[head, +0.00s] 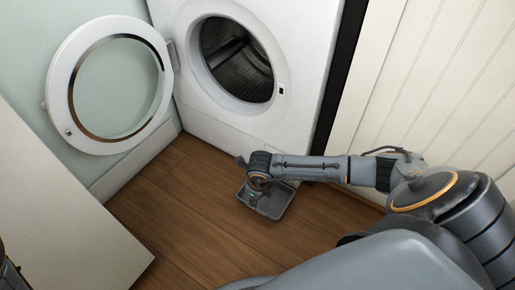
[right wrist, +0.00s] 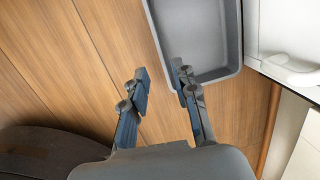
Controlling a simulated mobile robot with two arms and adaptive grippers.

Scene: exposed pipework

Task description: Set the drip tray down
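The drip tray (head: 273,204) is a shallow grey rectangular tray, low at the floor in front of the washing machine in the head view. In the right wrist view the tray (right wrist: 205,40) fills the upper middle, with its near left corner by my fingers. My right gripper (head: 258,180) is above the tray's left part and hides some of it. In the right wrist view my right gripper (right wrist: 160,78) has its fingers apart, with wood floor showing between them. One finger overlaps the tray's corner; I cannot tell whether it touches. My left gripper is not in view.
The white washing machine (head: 296,40) stands behind, its round door (head: 66,112) swung open to the left. A white panel (head: 50,215) stands at left, and a panelled wall (head: 440,90) at right. Wood floor (head: 190,215) is clear left of the tray.

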